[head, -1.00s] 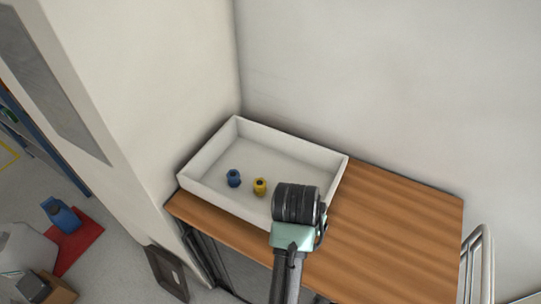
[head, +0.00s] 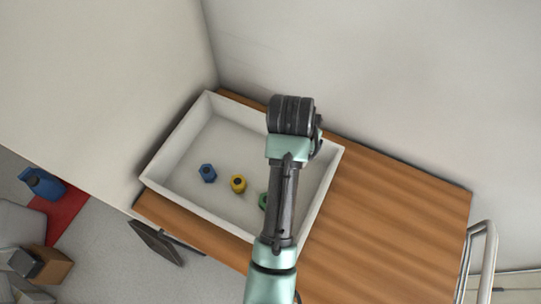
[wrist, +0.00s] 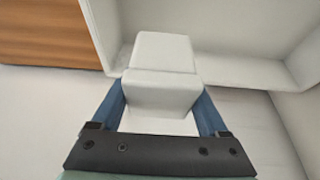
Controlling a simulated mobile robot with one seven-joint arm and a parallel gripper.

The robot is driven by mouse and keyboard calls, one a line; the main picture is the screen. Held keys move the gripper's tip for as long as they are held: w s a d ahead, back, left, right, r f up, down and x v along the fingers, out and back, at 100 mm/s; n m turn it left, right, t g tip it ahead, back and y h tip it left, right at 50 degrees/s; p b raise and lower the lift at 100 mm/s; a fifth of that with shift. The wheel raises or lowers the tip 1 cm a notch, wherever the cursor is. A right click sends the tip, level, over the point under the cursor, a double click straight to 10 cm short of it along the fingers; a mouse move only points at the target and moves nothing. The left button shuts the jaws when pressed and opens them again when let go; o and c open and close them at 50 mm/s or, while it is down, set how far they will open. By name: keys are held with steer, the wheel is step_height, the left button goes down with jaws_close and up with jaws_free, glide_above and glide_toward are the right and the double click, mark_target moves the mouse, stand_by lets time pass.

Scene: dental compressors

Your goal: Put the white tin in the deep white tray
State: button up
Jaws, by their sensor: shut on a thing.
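The white tin (wrist: 160,75) is a pale, boxy piece with a stepped top, between the two blue fingers of my gripper (wrist: 158,105) in the wrist view. The gripper is shut on it. In the head view the tin and fingers are hidden under my dark wrist, which shows over the right back part of the deep white tray (head: 185,132). The tray stands on a wooden table against the wall. Its pale walls also show behind the tin in the wrist view (wrist: 235,70). I cannot tell the tin's height above the tray floor.
Inside the tray are a blue piece (head: 208,173), a yellow piece (head: 238,184) and a green piece (head: 263,201), partly hidden by my arm. The wooden table top (head: 395,205) is clear to the right. A metal rail (head: 478,262) stands at the right.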

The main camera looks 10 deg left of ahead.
step_height(320, 180, down, 5)
steer(key=shift+s+f+p, duration=0.15)
steer(key=shift+f+p, duration=0.05)
steer(key=shift+p, duration=0.2)
steer(key=shift+f, duration=2.25)
steer(key=shift+f, duration=0.1)
steer(key=o, duration=1.6)
steer(key=shift+c, duration=0.2)
steer(key=v, duration=1.2)
